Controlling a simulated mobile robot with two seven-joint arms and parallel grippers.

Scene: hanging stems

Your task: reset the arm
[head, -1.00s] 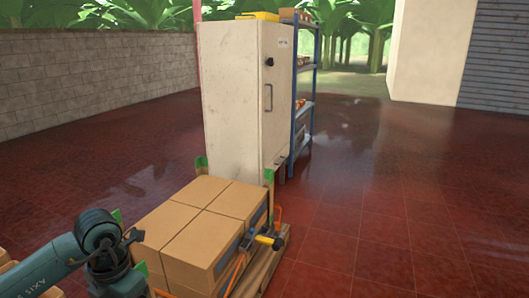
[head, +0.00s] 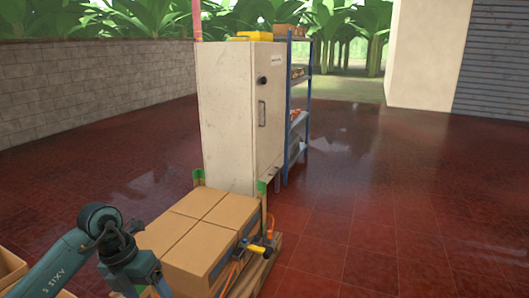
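My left arm (head: 128,268) comes in at the lower left, teal with a dark joint, bent at that joint and running down out of the picture. Its gripper is not visible. It is in front of the left side of the stacked cardboard boxes (head: 205,245); I cannot tell whether it touches them. My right arm and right gripper are not in the view.
The boxes sit on a wooden pallet (head: 262,272) with green corner guards and orange straps. Behind stand a tall white cabinet (head: 228,120) and a blue shelf rack (head: 288,130). More cardboard (head: 8,268) shows at the left edge. Red tiled floor (head: 400,200) is open to the right.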

